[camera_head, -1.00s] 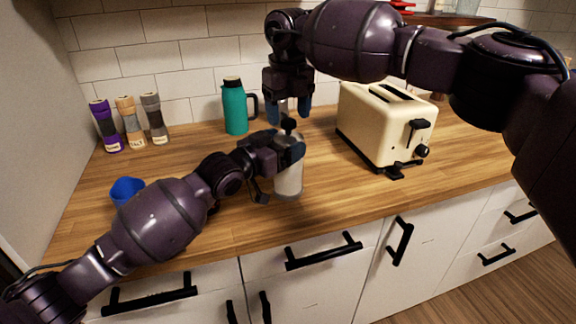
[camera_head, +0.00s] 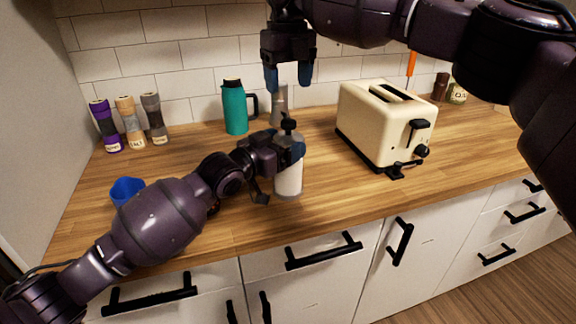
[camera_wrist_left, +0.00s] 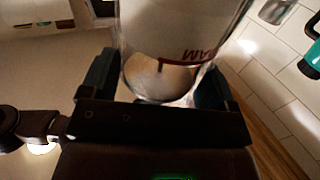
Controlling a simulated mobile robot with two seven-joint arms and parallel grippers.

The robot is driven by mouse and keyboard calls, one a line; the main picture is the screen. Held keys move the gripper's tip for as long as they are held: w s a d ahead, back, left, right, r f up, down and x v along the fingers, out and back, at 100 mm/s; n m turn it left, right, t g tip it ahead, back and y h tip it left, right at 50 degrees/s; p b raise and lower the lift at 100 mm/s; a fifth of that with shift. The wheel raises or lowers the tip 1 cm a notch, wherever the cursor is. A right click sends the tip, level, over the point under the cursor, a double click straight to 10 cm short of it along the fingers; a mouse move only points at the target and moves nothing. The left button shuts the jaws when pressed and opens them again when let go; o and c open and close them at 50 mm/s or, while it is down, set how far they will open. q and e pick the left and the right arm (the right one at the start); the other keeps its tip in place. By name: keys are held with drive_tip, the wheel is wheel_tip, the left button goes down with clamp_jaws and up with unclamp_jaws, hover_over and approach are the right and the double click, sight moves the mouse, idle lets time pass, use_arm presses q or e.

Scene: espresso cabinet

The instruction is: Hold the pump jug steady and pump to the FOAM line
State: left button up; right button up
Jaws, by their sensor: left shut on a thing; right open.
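The pump jug (camera_head: 288,181) stands upright on the wooden counter, with a pale lower body and a dark pump knob (camera_head: 288,124) on top. My left gripper (camera_head: 289,150) is shut around its upper body. In the left wrist view the clear jug (camera_wrist_left: 183,28) sits between the two fingers (camera_wrist_left: 165,85). A dark red line and part of upside-down red lettering show on its wall, with whitish content behind; the exact level against the line is hard to tell. My right gripper (camera_head: 288,78) is open and empty, pointing down above the knob, apart from it.
A cream toaster (camera_head: 375,128) stands right of the jug. A teal flask (camera_head: 235,108) and a grey cylinder (camera_head: 279,104) stand behind. Several grinders (camera_head: 130,122) are at the back left, a blue cup (camera_head: 127,189) beside my left arm. The front counter is clear.

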use_arm(q)
drive_tip(key=o, duration=1.1)
